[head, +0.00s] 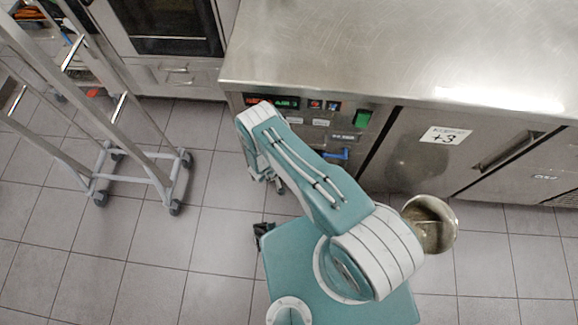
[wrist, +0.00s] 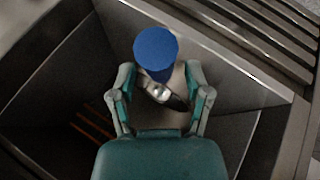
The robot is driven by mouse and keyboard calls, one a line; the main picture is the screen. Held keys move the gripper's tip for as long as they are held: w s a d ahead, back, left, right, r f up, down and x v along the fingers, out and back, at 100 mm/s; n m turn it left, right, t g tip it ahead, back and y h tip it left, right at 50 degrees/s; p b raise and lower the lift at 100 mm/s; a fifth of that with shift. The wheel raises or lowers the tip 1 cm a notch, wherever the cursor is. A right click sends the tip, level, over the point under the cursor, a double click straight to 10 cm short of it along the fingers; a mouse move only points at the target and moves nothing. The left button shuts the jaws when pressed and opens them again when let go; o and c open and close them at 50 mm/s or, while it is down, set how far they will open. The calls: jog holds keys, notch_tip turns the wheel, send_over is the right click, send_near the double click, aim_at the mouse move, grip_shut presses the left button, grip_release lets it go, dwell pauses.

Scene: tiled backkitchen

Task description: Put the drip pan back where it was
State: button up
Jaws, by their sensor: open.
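My gripper (wrist: 157,72) is open in the wrist view, one finger on each side. A blue round-ended part (wrist: 155,50) shows between and just beyond the fingertips, with a dark metal piece (wrist: 162,92) below it. Neither finger visibly touches the blue part. In the head view my arm bends down in front of the steel counter's control panel, and my gripper is small and mostly hidden there. A small blue part (head: 335,154) shows low on that panel; I cannot tell whether it is the same one. I cannot identify the drip pan for sure.
The steel counter (head: 400,45) has a bare top and closed doors (head: 440,150). A round metal vessel (head: 430,224) is at the right beside my arm. A wheeled rack (head: 130,180) stands left on the tiled floor (head: 120,255). Slanted metal walls (wrist: 215,60) surround the wrist view.

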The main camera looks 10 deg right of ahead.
jog(key=v, duration=1)
jog(key=shift+a, duration=0.15)
jog(key=shift+s+r, duration=0.1)
jog(key=shift+s, duration=0.1)
